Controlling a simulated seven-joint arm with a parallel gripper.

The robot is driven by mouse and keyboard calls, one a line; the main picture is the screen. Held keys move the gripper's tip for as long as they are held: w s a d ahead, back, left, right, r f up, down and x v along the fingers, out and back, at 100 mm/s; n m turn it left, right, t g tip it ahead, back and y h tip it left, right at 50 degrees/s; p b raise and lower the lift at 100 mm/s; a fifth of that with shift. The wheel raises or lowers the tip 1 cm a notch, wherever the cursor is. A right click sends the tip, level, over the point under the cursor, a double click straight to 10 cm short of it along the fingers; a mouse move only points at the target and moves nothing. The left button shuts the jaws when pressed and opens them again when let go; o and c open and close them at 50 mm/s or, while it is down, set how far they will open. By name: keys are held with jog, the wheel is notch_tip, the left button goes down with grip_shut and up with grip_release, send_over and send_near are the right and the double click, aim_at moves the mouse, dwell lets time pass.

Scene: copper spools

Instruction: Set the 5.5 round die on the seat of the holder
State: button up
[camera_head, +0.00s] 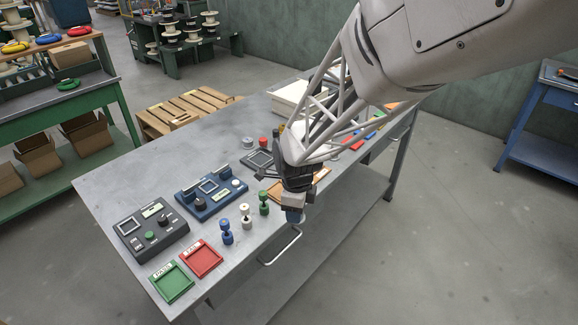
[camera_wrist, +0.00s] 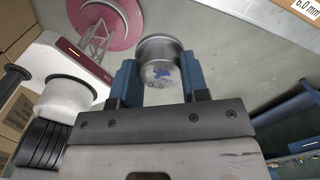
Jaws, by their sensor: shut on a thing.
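My gripper (camera_head: 293,213) hangs near the table's front edge in the head view, right of the green spool-shaped piece. In the wrist view its two blue fingers (camera_wrist: 158,76) are shut on a round silver metal piece (camera_wrist: 160,62), which looks like the round die. It has a small blue mark; its size cannot be read. I cannot tell the die from the fingers in the head view. A blue device (camera_head: 209,193) with a square frame stands on the table left of my gripper. A dark square-framed piece (camera_head: 260,159) lies behind my gripper, partly covered. I cannot tell which is the holder.
A dark box with a display (camera_head: 150,230), a green tray (camera_head: 171,282) and a red tray (camera_head: 201,258) are at the left. Blue (camera_head: 226,232), white (camera_head: 246,216) and green (camera_head: 263,203) spool-shaped pieces stand along the front. Small silver (camera_head: 247,143) and red (camera_head: 263,142) pieces stand behind.

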dwell(0.3)
jog(key=w+a, duration=0.2)
jog(key=w, duration=0.3)
jog(key=w+a, duration=0.2)
jog(key=w, duration=0.4)
jog(key=w+a+r, duration=0.1)
jog(key=w+a, duration=0.1)
jog(key=w, duration=0.3)
jog(key=shift+w, duration=0.2)
send_over(260, 159)
jog(key=shift+s+f, duration=0.15)
jog(key=shift+f, duration=0.55)
jog(key=shift+f, duration=1.75)
jog(key=shift+f, duration=0.3)
